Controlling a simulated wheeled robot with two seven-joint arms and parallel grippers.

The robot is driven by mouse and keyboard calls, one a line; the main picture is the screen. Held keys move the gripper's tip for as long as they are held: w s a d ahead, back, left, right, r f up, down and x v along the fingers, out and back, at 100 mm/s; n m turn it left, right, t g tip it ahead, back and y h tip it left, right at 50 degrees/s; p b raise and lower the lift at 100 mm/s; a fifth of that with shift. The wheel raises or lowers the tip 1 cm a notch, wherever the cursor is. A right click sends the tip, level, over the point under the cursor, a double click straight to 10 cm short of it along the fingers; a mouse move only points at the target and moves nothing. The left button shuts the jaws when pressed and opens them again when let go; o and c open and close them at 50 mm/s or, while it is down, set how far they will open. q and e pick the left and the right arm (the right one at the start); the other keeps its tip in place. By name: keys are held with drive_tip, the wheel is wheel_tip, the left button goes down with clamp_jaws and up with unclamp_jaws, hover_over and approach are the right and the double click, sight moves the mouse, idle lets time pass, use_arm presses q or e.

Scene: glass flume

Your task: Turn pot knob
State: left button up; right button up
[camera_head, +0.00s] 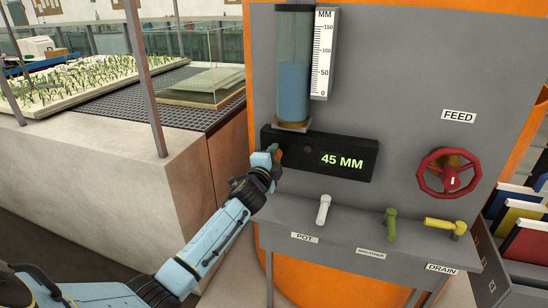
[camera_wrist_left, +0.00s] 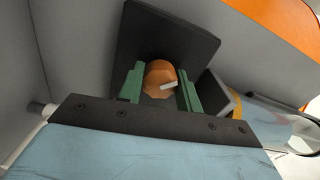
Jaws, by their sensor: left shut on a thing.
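An orange round knob (camera_wrist_left: 160,76) with a white pointer mark sits on the end of a dark box in the left wrist view. My left gripper (camera_wrist_left: 159,86) has its two green fingers on either side of this knob and is shut on it. In the head view my left gripper (camera_head: 276,152) is at the left end of the dark display box (camera_head: 350,143), which reads 45 MM; the gripper mostly hides the knob there. The white pointer tilts slightly up to the right in the wrist view. My right gripper is not in view.
A clear tube (camera_head: 293,85) of blue water with a scale (camera_head: 322,55) stands above the box. Below are a white lever (camera_head: 323,209) over a POT label, a green lever (camera_head: 391,224) and a yellow lever (camera_head: 440,223). A red FEED wheel (camera_head: 450,172) is at right.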

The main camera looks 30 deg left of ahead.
use_arm(q)
drive_tip(key=n, duration=0.4)
drive_tip(key=shift+n+p, duration=0.3)
drive_tip(key=shift+n, duration=0.1)
drive_tip(key=shift+n+p, duration=0.5)
drive_tip(key=shift+n, duration=2)
drive_tip(key=o, duration=1)
drive_tip(key=v, duration=1.3)
drive_tip(key=shift+s+f, duration=0.1)
drive_tip(key=shift+s, duration=0.15)
